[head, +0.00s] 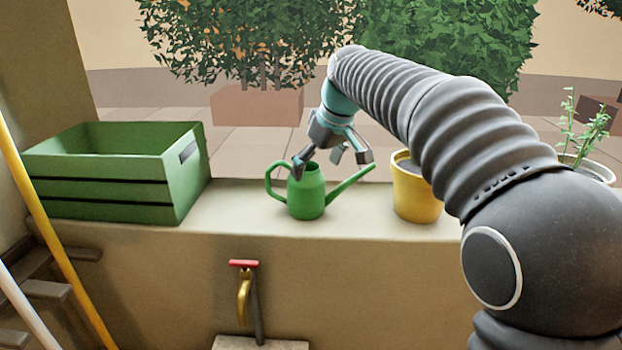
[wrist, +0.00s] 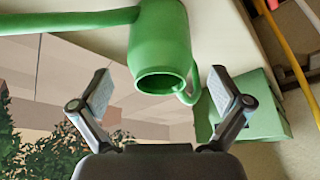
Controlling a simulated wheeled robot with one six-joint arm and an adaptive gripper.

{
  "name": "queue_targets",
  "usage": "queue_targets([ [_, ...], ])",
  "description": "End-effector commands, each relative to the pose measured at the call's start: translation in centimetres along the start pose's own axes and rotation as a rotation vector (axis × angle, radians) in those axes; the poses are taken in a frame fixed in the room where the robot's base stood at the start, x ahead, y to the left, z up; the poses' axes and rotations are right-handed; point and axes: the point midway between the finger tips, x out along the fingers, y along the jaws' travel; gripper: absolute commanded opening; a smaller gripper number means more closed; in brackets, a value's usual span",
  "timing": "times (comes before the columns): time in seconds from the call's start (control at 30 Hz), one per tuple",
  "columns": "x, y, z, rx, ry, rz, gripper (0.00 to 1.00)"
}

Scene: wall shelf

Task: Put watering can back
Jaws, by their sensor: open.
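The green watering can (head: 306,193) stands upright on the ledge, its handle to the left and its spout to the right. In the wrist view the can (wrist: 160,45) shows its open mouth between and beyond my fingers. My gripper (head: 333,158) is open just above the can, with its fingers spread to either side of the top. In the wrist view my gripper (wrist: 162,92) is open and empty. I cannot tell whether a finger touches the can.
A green slatted crate (head: 110,189) stands on the ledge (head: 245,215) at the left. A yellow pot (head: 415,197) stands right of the spout. A white pot (head: 597,172) with a plant is at the far right. A red-handled tap (head: 244,264) is on the wall below. Poles lean at the left.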

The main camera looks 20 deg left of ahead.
Motion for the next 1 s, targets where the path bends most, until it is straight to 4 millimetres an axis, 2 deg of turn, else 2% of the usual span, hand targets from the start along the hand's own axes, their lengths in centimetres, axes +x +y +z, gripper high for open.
queue_targets([
  [0.03, -1.2, 0.1, -0.1, 0.000, 0.003, 0.002, 1.00],
  [0.1, -2.3, 0.1, -0.1, 0.001, 0.002, 0.001, 1.00],
  [0.3, -4.4, 0.1, 0.0, 0.001, 0.001, 0.001, 1.00],
  [0.67, -5.1, 0.1, 0.3, 0.007, 0.001, 0.003, 1.00],
  [0.77, -5.9, 0.6, 1.8, 0.041, 0.002, 0.020, 1.00],
  [0.87, -7.5, 1.2, 4.9, 0.113, 0.006, 0.052, 1.00],
  [1.0, -9.6, 1.9, 11.2, 0.249, 0.011, 0.114, 1.00],
])
